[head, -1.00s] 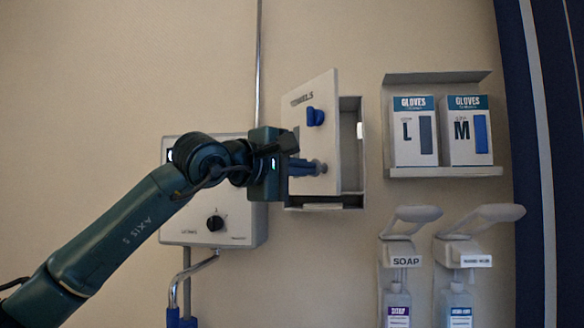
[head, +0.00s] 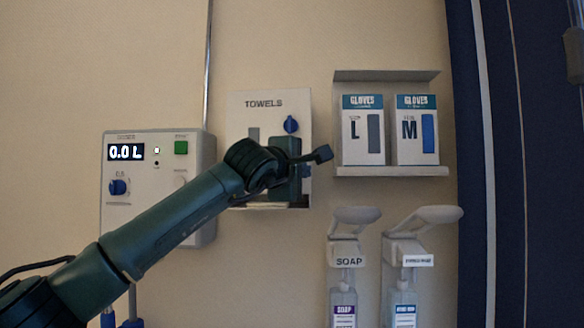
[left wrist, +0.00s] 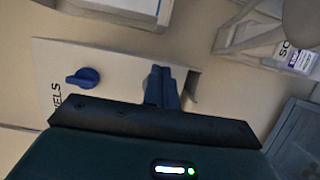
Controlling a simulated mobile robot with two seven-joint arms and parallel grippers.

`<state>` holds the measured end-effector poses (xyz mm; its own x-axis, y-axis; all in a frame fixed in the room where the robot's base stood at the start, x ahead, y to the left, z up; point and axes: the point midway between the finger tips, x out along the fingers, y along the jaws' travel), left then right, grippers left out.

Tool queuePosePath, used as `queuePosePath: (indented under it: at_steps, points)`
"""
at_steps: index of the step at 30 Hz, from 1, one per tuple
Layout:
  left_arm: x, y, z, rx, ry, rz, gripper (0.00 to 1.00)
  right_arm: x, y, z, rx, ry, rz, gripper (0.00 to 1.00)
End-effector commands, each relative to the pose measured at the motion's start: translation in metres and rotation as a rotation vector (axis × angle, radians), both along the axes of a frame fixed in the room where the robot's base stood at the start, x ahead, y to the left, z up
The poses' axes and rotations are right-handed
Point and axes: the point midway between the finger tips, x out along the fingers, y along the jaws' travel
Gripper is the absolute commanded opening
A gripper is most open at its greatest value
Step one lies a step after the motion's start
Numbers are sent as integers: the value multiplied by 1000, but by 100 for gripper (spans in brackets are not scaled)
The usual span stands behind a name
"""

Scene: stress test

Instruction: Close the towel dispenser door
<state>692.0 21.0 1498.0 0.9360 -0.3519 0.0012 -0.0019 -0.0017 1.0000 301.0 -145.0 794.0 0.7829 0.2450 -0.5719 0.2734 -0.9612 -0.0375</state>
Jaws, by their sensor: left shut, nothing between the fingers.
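The towel dispenser (head: 240,102) is a white wall box with a flat door lettered TOWELS and a blue knob (head: 290,124). Its door faces me squarely and looks flush with the box, with no gap at the visible edges. My left arm hides much of its lower half. My left gripper is in front of the door's lower right part. In the left wrist view its blue fingers (left wrist: 162,87) are together and empty, over the door (left wrist: 115,75) below the knob (left wrist: 83,77). I cannot tell whether they touch it. My right gripper is not in view.
A white control box (head: 140,215) with a 0.0 L display is left of the dispenser. A glove rack (head: 390,76) with L and M boxes is close on the right. Soap (head: 349,247) and second (head: 405,246) dispensers with levers hang below the rack.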

Motion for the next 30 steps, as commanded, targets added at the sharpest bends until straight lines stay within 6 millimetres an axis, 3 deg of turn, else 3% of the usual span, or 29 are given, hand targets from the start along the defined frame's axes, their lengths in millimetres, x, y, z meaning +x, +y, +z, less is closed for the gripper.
queuePosePath:
  at_steps: [9,30]
  points:
    - [18,-5,1,-2,1,-2,0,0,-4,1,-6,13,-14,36]
    - [19,-2,0,-2,-3,-1,0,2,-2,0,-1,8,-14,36]
